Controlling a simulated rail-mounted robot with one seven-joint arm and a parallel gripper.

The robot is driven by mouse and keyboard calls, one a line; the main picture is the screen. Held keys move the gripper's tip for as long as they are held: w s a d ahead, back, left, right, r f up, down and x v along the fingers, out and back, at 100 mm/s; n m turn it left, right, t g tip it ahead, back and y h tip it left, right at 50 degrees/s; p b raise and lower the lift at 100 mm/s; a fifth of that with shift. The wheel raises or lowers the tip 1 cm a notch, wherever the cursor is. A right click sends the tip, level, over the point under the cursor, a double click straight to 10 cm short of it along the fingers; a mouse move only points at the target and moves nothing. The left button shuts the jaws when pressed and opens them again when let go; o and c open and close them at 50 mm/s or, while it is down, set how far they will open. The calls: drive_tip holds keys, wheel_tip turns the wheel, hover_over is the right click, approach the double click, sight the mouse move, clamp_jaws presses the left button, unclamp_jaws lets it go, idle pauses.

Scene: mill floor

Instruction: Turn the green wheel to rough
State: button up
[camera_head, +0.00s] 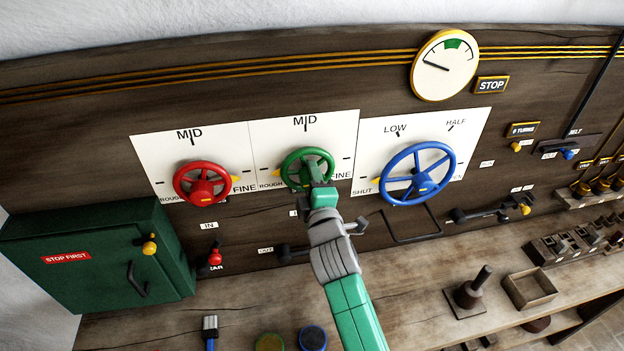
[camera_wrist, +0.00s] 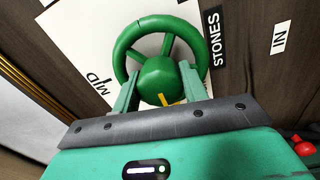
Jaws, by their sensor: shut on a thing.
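The green wheel (camera_head: 295,157) is mounted on a white plate (camera_head: 340,133) marked ROUGH at left, MID at top and FINE at right. My gripper (camera_head: 316,172) reaches it from below, covering its lower right part. In the wrist view, the fingers of my gripper (camera_wrist: 160,82) stand on either side of the hub of the green wheel (camera_wrist: 133,37) and are shut on it. A small yellow mark shows on the hub near the fingers.
A red wheel (camera_head: 181,175) is close on the left and a larger blue wheel (camera_head: 449,160) on the right. Below are levers and a green cabinet (camera_head: 80,255). A dial (camera_head: 443,78) hangs above. A workbench (camera_head: 420,325) lies in front.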

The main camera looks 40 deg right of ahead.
drive_tip(key=o, duration=1)
drive_tip(key=v, duration=0.7)
drive_tip(key=shift+s+a, duration=0.2)
drive_tip(key=shift+s, duration=0.15)
